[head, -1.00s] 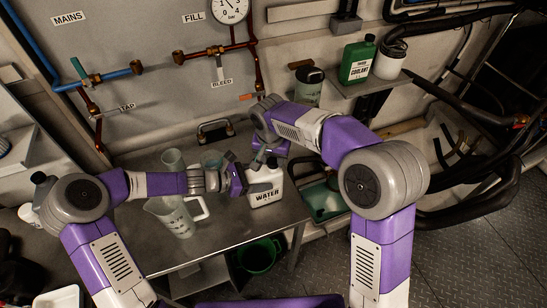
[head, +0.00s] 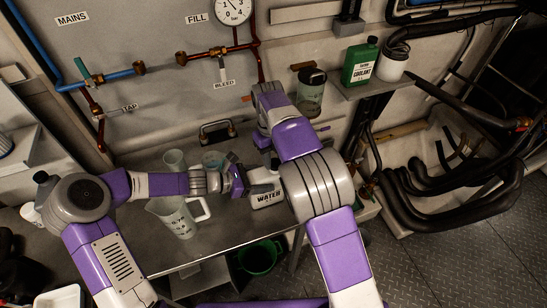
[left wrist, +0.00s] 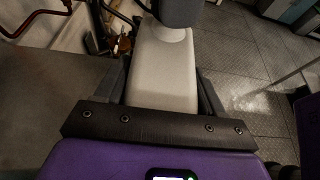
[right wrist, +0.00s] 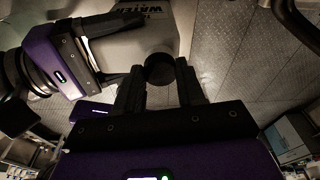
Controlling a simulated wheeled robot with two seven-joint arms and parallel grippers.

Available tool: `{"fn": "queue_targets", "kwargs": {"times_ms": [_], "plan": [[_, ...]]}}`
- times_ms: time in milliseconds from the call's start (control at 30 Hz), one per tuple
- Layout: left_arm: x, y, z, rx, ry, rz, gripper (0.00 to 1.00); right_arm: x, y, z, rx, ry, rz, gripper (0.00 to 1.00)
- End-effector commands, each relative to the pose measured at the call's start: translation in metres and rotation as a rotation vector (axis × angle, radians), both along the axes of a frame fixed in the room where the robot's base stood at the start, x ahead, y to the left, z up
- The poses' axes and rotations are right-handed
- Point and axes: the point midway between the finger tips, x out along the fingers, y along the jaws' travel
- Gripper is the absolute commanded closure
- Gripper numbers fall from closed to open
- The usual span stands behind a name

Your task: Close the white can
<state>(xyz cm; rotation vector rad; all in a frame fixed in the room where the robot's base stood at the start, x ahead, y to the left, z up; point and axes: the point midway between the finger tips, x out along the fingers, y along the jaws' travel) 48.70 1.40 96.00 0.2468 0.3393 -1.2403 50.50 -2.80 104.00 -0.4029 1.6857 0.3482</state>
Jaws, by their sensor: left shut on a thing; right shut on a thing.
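The white can (head: 266,196), marked WATER, stands at the right end of the metal bench in the head view. My left gripper (left wrist: 163,66) is shut on the can's body, with a finger on each side. A dark round cap (right wrist: 159,68) sits at the can's mouth between my right gripper's fingers (right wrist: 159,72), which are shut on it. The cap also shows above the pale neck in the left wrist view (left wrist: 181,10). My right arm partly hides the can's top in the head view. I cannot tell how far the cap is screwed down.
A clear jug (head: 178,217) and clear beakers (head: 174,160) stand left of the can. A green coolant bottle (head: 360,62) and a white-bodied jar (head: 392,64) stand on the shelf at right. A green bucket (head: 259,256) is below the bench.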

Motion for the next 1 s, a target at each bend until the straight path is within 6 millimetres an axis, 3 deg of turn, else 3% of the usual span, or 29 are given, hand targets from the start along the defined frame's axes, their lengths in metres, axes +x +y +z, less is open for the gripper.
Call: {"fn": "queue_targets", "kwargs": {"times_ms": [33, 100, 300, 767, 800, 933, 1000], "plan": [[0.0002, 0.0000, 0.0003, 0.000, 0.000, 0.000, 1.00, -0.0005, -0.0019, -0.0024, -0.009, 0.008, -0.125, 0.89], [0.0002, 0.0001, 0.0002, 0.000, 0.000, 0.000, 1.00, -0.0018, -0.0032, -0.0057, -0.015, 0.018, -0.216, 0.89], [0.0006, 0.0005, 0.0003, -0.001, -0.001, 0.002, 1.00, -0.0023, -0.0039, -0.0059, -0.015, 0.019, -0.367, 0.89], [0.0014, 0.0012, 0.0005, 0.000, 0.000, 0.004, 1.00, -0.0001, -0.0025, -0.0011, -0.003, 0.003, -0.415, 0.89], [0.0015, 0.0012, 0.0005, 0.000, -0.001, 0.005, 1.00, -0.0001, -0.0025, -0.0010, -0.003, 0.004, -0.415, 0.57], [0.0012, 0.0008, 0.0005, 0.000, -0.001, 0.004, 1.00, 0.0001, -0.0024, -0.0007, -0.002, 0.002, -0.415, 0.37], [0.0010, 0.0007, 0.0005, 0.000, 0.000, 0.003, 1.00, 0.0002, -0.0024, -0.0005, -0.002, 0.002, -0.414, 0.36]]}}
